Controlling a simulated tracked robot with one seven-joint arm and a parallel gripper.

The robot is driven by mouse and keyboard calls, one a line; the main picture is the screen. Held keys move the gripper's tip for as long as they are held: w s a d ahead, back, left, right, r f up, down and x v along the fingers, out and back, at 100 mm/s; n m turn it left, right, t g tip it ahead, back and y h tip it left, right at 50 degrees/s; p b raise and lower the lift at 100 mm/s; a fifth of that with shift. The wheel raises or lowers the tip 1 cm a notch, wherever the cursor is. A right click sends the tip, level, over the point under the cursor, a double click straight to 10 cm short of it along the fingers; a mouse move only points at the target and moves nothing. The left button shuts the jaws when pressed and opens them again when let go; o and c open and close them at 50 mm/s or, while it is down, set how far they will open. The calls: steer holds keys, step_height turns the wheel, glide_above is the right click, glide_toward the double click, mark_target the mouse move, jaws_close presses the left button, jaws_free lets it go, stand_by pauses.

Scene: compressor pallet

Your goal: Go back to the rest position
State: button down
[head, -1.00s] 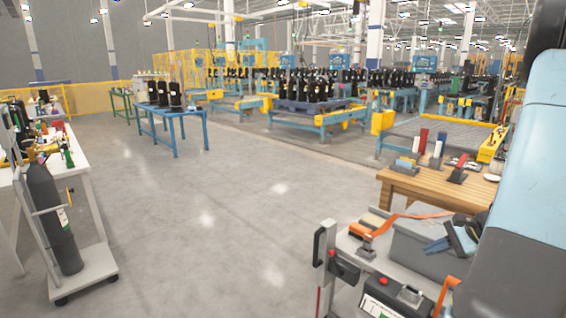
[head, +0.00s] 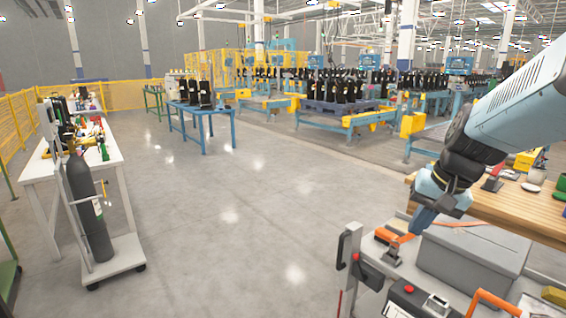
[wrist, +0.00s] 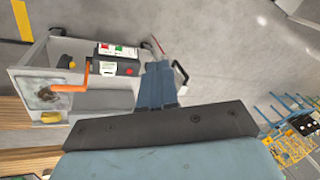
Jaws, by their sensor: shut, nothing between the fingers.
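My arm comes in from the right in the head view and ends in my gripper (head: 424,219), pointing down above the near cart (head: 365,262). In the wrist view my gripper (wrist: 158,68) shows its blue fingers side by side and shut, with nothing between them. The fingers appear above the cart's edge, near its handle; contact with the cart cannot be seen. The cart holds a grey box (head: 470,255) and a black unit with a red button (head: 408,290).
A wooden bench (head: 500,215) stands behind the cart, partly behind my arm. A gas cylinder on a trolley (head: 88,210) and a white table (head: 60,160) stand at left. The middle floor (head: 230,220) is clear.

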steer(key=s+a+r+n+t+h, duration=0.2)
steer(key=s+a+r+n, duration=0.2)
steer(key=s, duration=0.3)
steer(key=shift+r+n+t, duration=0.3)
steer(key=shift+r+t, duration=0.1)
steer(key=shift+r, duration=0.4)
